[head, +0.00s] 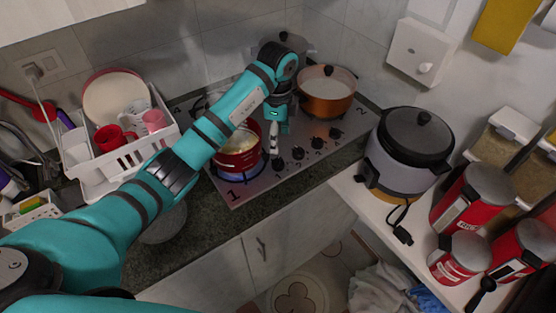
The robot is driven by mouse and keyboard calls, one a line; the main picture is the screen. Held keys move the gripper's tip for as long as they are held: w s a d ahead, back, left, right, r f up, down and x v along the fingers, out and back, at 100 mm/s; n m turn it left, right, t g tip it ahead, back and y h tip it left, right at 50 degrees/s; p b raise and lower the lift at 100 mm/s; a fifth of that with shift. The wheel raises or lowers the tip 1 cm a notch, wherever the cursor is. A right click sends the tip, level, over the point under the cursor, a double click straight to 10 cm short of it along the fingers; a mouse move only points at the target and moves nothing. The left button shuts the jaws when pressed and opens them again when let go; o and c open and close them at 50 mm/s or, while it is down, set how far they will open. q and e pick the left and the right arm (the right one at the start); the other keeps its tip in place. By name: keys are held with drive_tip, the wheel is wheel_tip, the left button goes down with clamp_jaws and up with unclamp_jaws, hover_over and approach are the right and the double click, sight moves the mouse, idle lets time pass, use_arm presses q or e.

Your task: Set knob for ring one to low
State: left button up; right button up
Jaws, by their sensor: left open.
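The stove (268,181) has a row of several black knobs along its front edge. The knob nearest the painted "1" (235,195) is at the left end of the row (277,164). A red pot (238,160) stands on ring one, with a blue flame showing under it. My left gripper (274,148) points down just above and behind the left-end knob, beside the red pot. It is open and holds nothing that I can see; whether it touches the knob I cannot tell. My right gripper is not in view.
A rice cooker (408,150) and red canisters (470,205) stand on the right counter. A white dish rack (130,155) is at left.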

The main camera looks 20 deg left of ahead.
sight(278, 160)
use_arm(q)
wheel_tip(278, 160, down, 6)
drive_tip(key=shift+w+r+p, duration=0.1)
drive_tip(key=shift+r+p, duration=0.05)
drive_tip(key=shift+p, duration=0.5)
wheel_tip(278, 160, down, 4)
drive_tip(key=shift+r+p, duration=0.2)
drive_tip(key=shift+p, duration=0.1)
drive_tip(key=shift+f, duration=0.5)
drive_tip(key=c, duration=0.9)
drive_tip(key=shift+c, duration=1.2)
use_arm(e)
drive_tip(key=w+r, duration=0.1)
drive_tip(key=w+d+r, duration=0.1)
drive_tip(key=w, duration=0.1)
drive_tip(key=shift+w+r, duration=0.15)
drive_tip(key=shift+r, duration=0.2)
